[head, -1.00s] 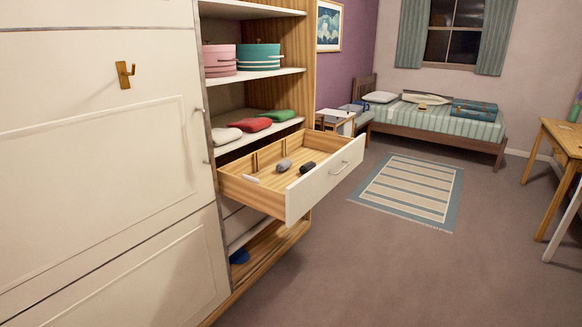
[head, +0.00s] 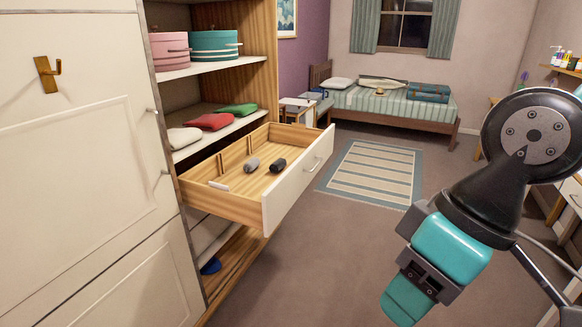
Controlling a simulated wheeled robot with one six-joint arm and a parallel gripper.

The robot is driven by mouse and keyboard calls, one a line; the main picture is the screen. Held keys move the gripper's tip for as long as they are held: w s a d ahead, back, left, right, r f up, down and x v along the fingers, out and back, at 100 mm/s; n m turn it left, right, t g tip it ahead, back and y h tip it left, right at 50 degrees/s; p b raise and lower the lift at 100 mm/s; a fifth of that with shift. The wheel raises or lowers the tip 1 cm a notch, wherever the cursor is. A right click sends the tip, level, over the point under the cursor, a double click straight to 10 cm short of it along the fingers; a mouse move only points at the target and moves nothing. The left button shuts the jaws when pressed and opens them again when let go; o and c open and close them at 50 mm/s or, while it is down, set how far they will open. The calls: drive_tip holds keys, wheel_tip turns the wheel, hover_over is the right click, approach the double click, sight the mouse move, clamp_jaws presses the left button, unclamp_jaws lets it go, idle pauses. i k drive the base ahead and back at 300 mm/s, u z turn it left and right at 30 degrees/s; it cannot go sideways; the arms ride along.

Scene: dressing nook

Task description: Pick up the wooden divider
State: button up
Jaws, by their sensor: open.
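The wooden drawer (head: 222,207) with a white front is pulled out of the open cupboard. Thin upright wooden dividers stand along its far left side: one nearer me (head: 221,164) and one farther back (head: 248,146). Which one the task means I cannot tell. A small pale strip (head: 218,186) lies in the near left part of the drawer. My gripper (head: 404,302) hangs at the lower right, over the floor and well right of the drawer, pointing down and left. It is open, seen from the side, with nothing visible in it.
A grey roll (head: 251,164) and a black roll (head: 278,166) lie in the drawer. Folded cloths (head: 210,121) rest on the shelf above, with round boxes (head: 214,45) higher up. A closed white door (head: 75,150) stands left. Floor (head: 310,265) is clear before the drawer.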

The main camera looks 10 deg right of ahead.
sight(297, 135)
drive_tip(key=z, duration=0.65)
drive_tip(key=i, duration=1.6)
drive_tip(key=z, duration=0.3)
drive_tip(key=i, duration=1.35)
drive_tip(key=u, duration=1.15)
drive_tip(key=i, duration=1)
drive_tip(key=u, duration=0.65)
